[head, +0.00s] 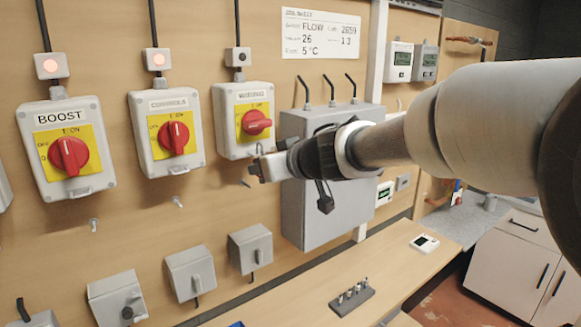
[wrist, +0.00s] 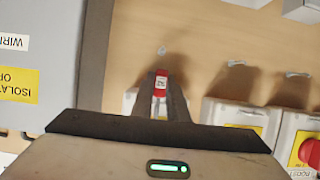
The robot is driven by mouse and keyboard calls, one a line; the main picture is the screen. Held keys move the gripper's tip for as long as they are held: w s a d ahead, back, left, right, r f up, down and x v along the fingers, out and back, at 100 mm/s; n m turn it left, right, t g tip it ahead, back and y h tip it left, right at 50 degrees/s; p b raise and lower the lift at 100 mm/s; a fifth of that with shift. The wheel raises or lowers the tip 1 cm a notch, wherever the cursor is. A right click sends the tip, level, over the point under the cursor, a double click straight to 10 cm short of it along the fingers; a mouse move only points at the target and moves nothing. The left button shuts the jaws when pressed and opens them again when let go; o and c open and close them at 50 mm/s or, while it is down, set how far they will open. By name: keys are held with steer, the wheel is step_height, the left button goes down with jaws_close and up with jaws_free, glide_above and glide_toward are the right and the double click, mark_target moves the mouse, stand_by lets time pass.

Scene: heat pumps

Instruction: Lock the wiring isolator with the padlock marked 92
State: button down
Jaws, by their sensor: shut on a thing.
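The wiring isolator (head: 243,120) is a light grey box with a yellow plate, on the wood panel in the head view. Its red knob (head: 256,122) lies near level. In the wrist view only a pale edge of an isolator box (wrist: 130,101) shows behind my fingers. My gripper (head: 262,168) is just below the isolator's lower right corner. In the wrist view my gripper (wrist: 160,95) is shut on a small red padlock (wrist: 161,80) with a white label; its marking is too small to read surely. The padlock's shackle is not clear.
The controls isolator (head: 167,130) and boost isolator (head: 66,145) have upright knobs and lit lamps; the wiring lamp (head: 237,57) is dark. A grey cabinet (head: 325,215) stands close right of my gripper. A dark rack with small pieces (head: 352,300) sits on the bench (head: 290,300).

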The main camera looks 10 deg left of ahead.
steer(key=shift+f+b, duration=0.55)
steer(key=shift+f, duration=0.4)
steer(key=c, duration=1.6)
jaws_free()
steer(key=shift+c, duration=0.2)
